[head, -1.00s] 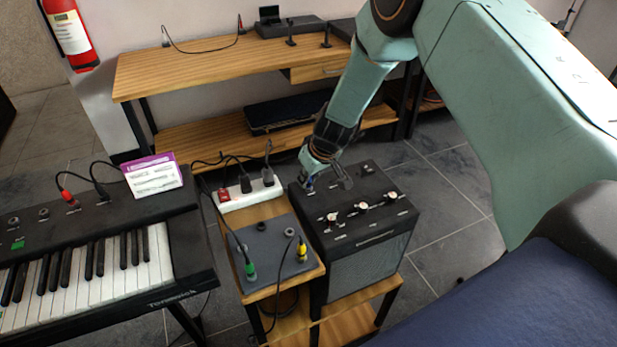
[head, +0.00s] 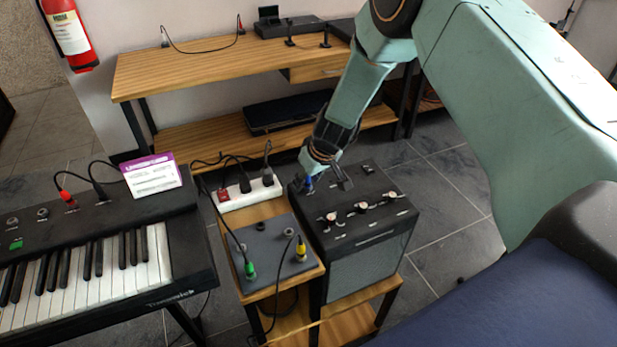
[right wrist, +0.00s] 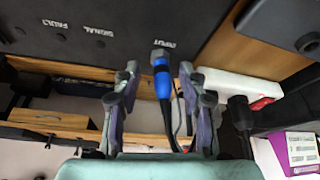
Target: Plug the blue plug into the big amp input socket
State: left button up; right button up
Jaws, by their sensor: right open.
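The blue plug (right wrist: 163,84) stands at the INPUT marking on the black top of the big amp (right wrist: 95,25), its metal end against the panel. How deep it sits in the socket cannot be told; the socket is hidden behind it. In the head view the blue plug (head: 308,184) shows small at the back left of the amp (head: 365,245). My right gripper (head: 327,181) is open above this corner. In the right wrist view the fingers of my right gripper (right wrist: 159,75) stand on either side of the plug, with gaps. My left gripper is not in view.
A grey pedal box (head: 270,262) with green and yellow plugs stands left of the amp. A white power strip (head: 246,194) lies behind it. A keyboard (head: 90,255) is at the left. A wooden bench (head: 200,75) stands behind.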

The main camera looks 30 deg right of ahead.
jog(key=v, duration=1.2)
dwell(0.3)
